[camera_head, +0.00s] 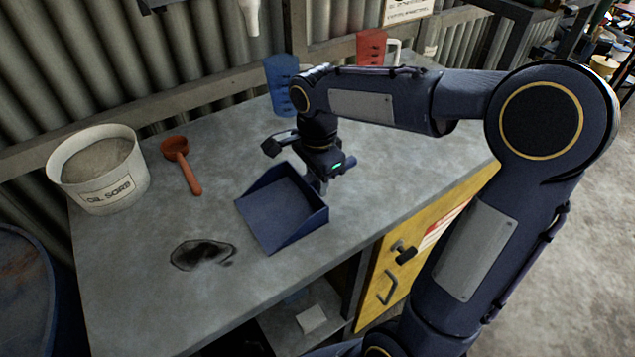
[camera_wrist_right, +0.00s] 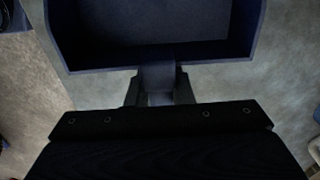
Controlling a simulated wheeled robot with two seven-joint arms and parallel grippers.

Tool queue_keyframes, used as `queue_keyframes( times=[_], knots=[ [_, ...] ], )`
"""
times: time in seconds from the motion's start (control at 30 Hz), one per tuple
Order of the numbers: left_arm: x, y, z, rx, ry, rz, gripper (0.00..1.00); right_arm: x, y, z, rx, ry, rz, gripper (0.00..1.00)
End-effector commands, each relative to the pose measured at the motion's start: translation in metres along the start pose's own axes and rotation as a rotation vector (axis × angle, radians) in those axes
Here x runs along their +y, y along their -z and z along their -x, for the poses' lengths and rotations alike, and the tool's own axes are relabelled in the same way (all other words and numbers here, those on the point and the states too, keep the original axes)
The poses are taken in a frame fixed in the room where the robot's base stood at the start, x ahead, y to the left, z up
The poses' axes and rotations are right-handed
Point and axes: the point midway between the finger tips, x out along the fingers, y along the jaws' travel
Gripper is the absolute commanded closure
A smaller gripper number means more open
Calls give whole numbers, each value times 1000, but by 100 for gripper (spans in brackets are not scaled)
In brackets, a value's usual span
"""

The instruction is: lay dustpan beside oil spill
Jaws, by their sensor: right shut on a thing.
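A dark blue dustpan (camera_head: 279,209) is on or just above the grey workbench, its open edge toward the oil spill. It also fills the top of the right wrist view (camera_wrist_right: 150,25). The oil spill (camera_head: 203,254) is a dark, glossy patch on the bench, left of the dustpan with a short gap of bare top between. My right gripper (camera_head: 317,184) is shut on the dustpan's handle (camera_wrist_right: 158,77), at the dustpan's back right side. Whether the dustpan touches the bench is unclear. My left gripper is not in view.
A blue drum (camera_head: 25,290) stands at left. The bench front left of the spill is clear.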

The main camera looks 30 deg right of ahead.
Motion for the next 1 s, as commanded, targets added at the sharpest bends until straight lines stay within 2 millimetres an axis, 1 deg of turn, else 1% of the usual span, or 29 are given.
queue_keyframes(
  times=[0.03, 0.1, 0.33, 0.47, 0.5, 0.63, 0.87, 1.0],
  knots=[
    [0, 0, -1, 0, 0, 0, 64, 0, 0, -6, 0, -1, 0, 100],
    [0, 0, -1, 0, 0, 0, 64, 0, 0, -8, 0, 0, 1, 100],
    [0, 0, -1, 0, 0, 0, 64, 0, 0, -8, 0, 1, 1, 100],
    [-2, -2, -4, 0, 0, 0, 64, 0, 0, -12, 0, 1, 1, 100],
    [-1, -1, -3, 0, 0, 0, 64, 0, 0, -10, 0, 1, 1, 74],
    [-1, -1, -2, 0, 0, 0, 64, 0, 0, -10, 0, 1, 1, 58],
    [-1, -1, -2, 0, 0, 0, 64, 0, 0, -10, 0, 1, 1, 58],
    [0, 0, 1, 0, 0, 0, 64, 0, 0, -3, 0, 2, 1, 58]
  ],
)
